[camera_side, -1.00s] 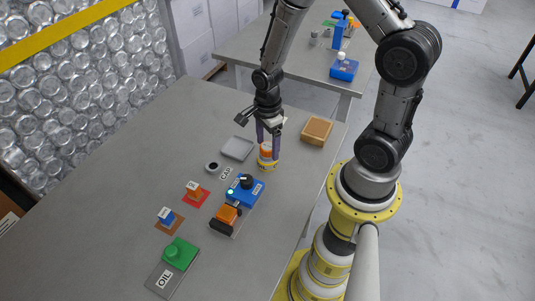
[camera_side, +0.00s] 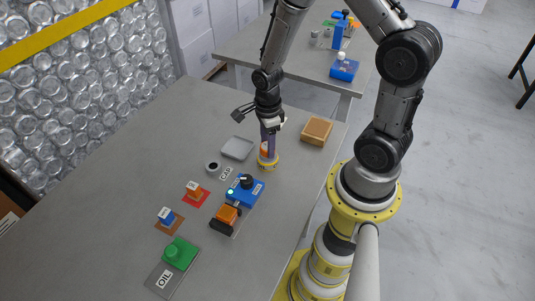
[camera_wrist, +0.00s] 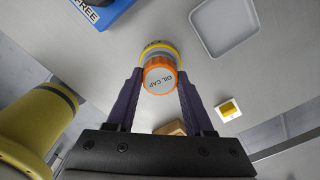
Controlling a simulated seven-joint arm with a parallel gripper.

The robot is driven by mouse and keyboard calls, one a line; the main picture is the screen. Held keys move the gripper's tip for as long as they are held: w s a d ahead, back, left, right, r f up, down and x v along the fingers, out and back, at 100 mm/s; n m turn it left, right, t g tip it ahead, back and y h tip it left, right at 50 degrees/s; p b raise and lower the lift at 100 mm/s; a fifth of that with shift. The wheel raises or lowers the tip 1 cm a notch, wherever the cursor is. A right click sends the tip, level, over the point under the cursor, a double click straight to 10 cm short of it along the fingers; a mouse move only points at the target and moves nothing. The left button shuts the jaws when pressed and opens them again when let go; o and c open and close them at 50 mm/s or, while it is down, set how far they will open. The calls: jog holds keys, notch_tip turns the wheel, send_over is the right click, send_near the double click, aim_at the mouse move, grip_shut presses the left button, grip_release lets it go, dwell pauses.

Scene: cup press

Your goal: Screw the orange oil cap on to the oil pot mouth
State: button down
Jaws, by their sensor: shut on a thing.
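The orange oil cap (camera_wrist: 160,77), with a grey top lettered OIL CAP, is between the fingers of my gripper (camera_wrist: 160,92) in the wrist view. My gripper is shut on its sides, pointing down. The cap sits on top of a round, yellow-ringed piece (camera_wrist: 157,48), likely the oil pot mouth; threads and seating are hidden. In the side view my gripper (camera_side: 268,143) partly covers the cap (camera_side: 264,149), above the yellow ring (camera_side: 268,164) on the table.
A grey tray (camera_side: 237,148) and a round grey piece with a dark hole (camera_side: 212,167) lie to the left. A brown box (camera_side: 316,131) is to the right. A blue knob box (camera_side: 245,191) stands in front.

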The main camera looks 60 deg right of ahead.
jog(key=m, duration=0.2)
jog(key=shift+m, duration=0.4)
jog(key=shift+c, duration=1)
grip_release()
jog(key=shift+r, duration=0.1)
jog(key=shift+r, duration=4.4)
